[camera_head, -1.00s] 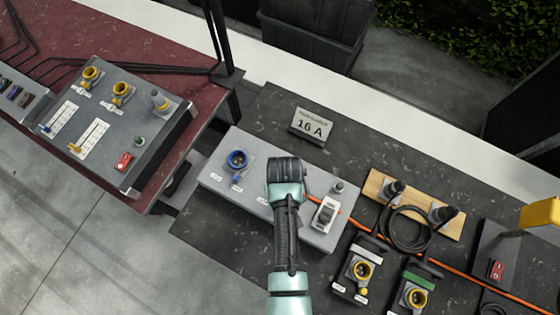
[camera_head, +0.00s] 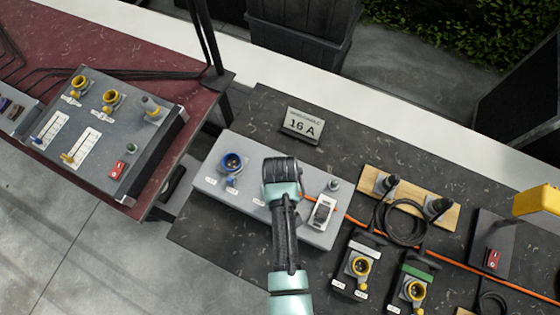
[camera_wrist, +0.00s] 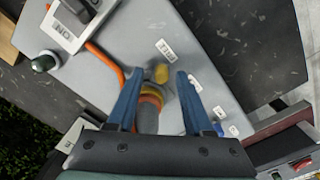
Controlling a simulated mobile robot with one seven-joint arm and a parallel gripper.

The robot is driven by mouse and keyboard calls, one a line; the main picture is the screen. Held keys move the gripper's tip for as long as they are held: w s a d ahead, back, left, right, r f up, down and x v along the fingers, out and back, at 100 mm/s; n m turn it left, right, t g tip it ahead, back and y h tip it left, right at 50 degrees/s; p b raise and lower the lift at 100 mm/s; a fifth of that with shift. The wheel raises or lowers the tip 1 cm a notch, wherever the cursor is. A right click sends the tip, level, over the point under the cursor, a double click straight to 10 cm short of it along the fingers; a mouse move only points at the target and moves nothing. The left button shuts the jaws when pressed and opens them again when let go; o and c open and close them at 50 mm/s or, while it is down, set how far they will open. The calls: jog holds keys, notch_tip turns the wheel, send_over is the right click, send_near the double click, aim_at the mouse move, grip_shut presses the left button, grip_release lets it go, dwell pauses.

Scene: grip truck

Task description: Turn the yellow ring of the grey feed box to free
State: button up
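The grey feed box (camera_head: 222,188) lies on the dark table in the middle of the head view, with a blue socket at its left and a white switch at its right. My gripper's arm end covers its middle, so the yellow ring is hidden there. In the wrist view, my gripper (camera_wrist: 158,72) is open, its two blue fingers spread over the box. Between them are the yellow ring (camera_wrist: 151,91), a reddish band below it and a grey plug body. A yellow tab (camera_wrist: 161,73) sits between the fingertips. I cannot tell whether the fingers touch the ring.
An orange cable (camera_head: 352,214) runs right from the box. A 16 A sign (camera_head: 302,126) stands behind it. A grey panel (camera_head: 142,136) with yellow sockets is on the red table at left. Two small socket boxes stand right of my arm, before a coiled black cable (camera_head: 405,226).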

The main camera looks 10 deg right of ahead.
notch_tip(320, 180, up, 13)
jog(key=b, duration=0.1)
jog(key=shift+b, duration=0.4)
dwell(0.7)
